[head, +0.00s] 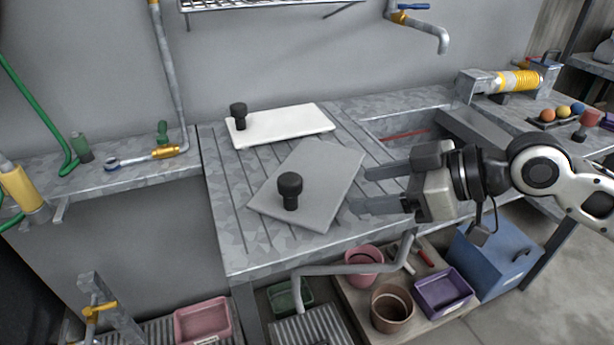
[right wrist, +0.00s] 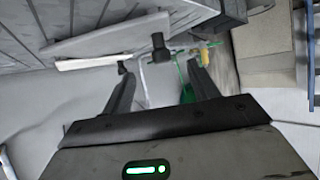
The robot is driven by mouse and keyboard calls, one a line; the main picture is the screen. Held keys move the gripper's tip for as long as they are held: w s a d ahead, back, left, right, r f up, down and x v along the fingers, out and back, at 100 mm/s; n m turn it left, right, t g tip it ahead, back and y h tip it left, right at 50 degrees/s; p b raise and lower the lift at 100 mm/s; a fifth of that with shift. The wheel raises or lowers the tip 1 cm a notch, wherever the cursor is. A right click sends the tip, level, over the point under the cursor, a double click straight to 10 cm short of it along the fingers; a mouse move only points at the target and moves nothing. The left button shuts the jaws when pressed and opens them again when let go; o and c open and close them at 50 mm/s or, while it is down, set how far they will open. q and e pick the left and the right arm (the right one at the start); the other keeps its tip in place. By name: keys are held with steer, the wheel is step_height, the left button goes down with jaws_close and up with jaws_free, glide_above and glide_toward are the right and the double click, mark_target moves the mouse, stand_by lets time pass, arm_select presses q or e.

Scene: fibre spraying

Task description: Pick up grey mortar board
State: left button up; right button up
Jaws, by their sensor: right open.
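The grey mortar board (head: 325,175) lies flat on the slatted metal worktop, turned at an angle, with a black knob handle (head: 290,186) near its front left part. My right gripper (head: 360,189) is open and empty at the right of the board, its fingers pointing left toward the knob. The fingertips are close to the board's right edge; contact cannot be told. In the right wrist view, the grey board (right wrist: 105,36) and its dark knob (right wrist: 160,44) show ahead, with the knob between the open fingers (right wrist: 159,62). My left gripper is not in view.
A white board (head: 285,124) with a black knob lies behind the grey one. A sink basin (head: 405,130) is at the back right. Buckets and a blue box (head: 490,260) stand below the worktop.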

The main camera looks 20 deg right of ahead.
mark_target(291, 192)
steer(key=x, duration=0.9)
steer(key=shift+w+a+f+p, duration=0.15)
steer(key=shift+w+a+p, duration=0.1)
steer(key=shift+p, duration=0.15)
steer(key=x, duration=0.3)
steer(key=r+x, duration=0.1)
steer(key=shift+w+a+f, duration=0.25)
steer(key=shift+w+a, duration=0.05)
steer(key=shift+w, duration=0.2)
steer(key=shift+w+a+f, duration=0.2)
steer(key=c, duration=1.1)
steer(key=shift+r, duration=0.1)
jaws_close()
steer(key=shift+r+p, duration=0.1)
steer(key=shift+p, duration=0.2)
